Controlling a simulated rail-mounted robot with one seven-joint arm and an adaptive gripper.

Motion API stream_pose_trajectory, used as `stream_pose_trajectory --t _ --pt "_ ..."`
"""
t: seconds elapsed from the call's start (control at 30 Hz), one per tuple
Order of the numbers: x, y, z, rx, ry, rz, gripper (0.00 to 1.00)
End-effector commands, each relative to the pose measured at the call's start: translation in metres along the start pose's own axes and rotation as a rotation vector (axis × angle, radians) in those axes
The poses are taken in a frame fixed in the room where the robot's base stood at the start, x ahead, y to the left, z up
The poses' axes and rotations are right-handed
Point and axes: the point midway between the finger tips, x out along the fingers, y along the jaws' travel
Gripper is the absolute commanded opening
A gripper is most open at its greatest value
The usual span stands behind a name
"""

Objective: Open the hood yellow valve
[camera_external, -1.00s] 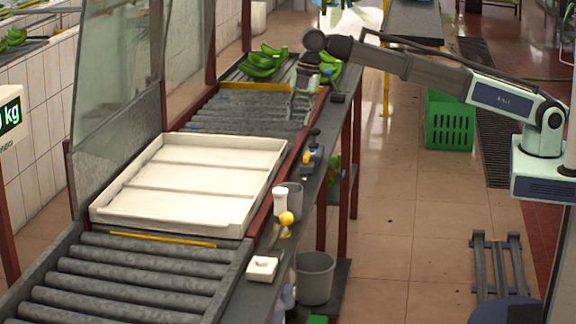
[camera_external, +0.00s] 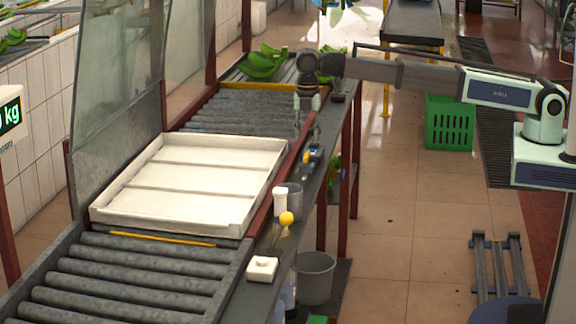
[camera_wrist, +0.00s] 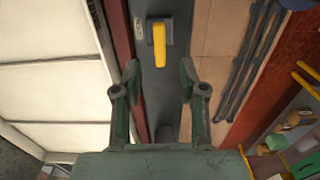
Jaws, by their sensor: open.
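A yellow valve handle (camera_wrist: 160,45) shows in the wrist view as a short bar on a grey mount. It lies straight ahead of my fingertips, on the dark narrow ledge. In the external view, a small valve with blue and yellow parts (camera_external: 307,157) sits on the ledge beside the conveyor; it appears to be the same one. My gripper (camera_wrist: 160,76) is open and empty, its two fingers spread either side of the handle's line. In the external view my gripper (camera_external: 304,132) points down just above and behind the valve. Contact is not visible.
A large white tray (camera_external: 152,212) lies on the roller conveyor, left of the ledge. A yellow ball-topped object (camera_external: 286,218), a white cup (camera_external: 280,199) and a white block (camera_external: 263,268) stand nearer along the ledge. Green bananas (camera_external: 262,66) lie at the back.

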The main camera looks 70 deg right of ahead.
Motion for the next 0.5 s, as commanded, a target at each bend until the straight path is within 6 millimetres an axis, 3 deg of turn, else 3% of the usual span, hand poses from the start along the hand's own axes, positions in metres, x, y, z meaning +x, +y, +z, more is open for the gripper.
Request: stream_pose_trajectory --t 0.3,0.5 --pt "0.046 0.0 0.0 0.0 0.0 -0.001 0.42" --pt "0.057 0.0 0.0 0.0 0.0 0.001 0.42"
